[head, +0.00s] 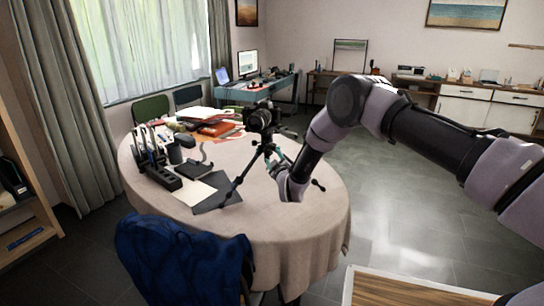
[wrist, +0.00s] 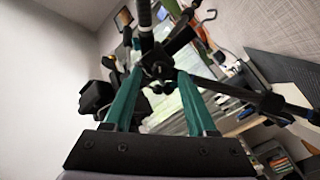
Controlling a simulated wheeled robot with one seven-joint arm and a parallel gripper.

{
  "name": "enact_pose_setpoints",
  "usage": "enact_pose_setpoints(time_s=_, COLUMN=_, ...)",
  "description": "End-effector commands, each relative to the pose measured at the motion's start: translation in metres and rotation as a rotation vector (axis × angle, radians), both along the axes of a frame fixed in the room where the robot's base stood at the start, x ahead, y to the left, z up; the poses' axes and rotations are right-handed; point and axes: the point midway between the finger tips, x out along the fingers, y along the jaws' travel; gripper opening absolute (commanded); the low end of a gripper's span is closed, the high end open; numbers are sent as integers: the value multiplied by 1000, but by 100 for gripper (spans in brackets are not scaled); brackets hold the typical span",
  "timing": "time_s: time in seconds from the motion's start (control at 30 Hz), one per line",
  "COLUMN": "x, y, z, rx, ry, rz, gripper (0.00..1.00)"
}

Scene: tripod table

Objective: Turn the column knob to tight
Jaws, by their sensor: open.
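A black tripod (head: 250,168) stands on the round table (head: 290,225) with a black camera (head: 261,118) on top. My gripper (head: 274,163) reaches in from the right, beside the tripod's upper part. In the wrist view my gripper (wrist: 159,76) shows two teal fingers standing apart. The tripod's dark hub (wrist: 158,64) and column (wrist: 145,22) appear between and just beyond the fingertips. I cannot tell whether the fingers touch anything. The column knob is not clearly distinguishable from the other dark parts, and its setting cannot be read.
Papers and red folders (head: 215,128), a black desk organizer (head: 160,172) and a dark sheet (head: 217,196) lie left of the tripod. A blue-draped chair (head: 180,260) stands at the table's front. A wooden surface (head: 410,288) is at lower right.

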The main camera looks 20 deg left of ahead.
Motion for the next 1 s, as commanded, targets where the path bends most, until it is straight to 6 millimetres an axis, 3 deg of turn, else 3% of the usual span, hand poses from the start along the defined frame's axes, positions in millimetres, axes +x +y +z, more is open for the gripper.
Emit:
enact_pose_setpoints(time_s=0.2, x=18, y=13, z=0, rx=2, ry=-1, rz=0, gripper=57)
enact_pose_setpoints(time_s=0.53, x=22, y=15, z=0, rx=1, ry=1, rz=0, gripper=57)
enact_pose_setpoints(time_s=0.57, x=22, y=15, z=0, rx=1, ry=1, rz=0, gripper=53)
enact_pose_setpoints(time_s=0.7, x=22, y=15, z=0, rx=1, ry=1, rz=0, gripper=0)
enact_pose_setpoints(time_s=1.0, x=22, y=15, z=0, rx=12, ry=8, rz=0, gripper=0)
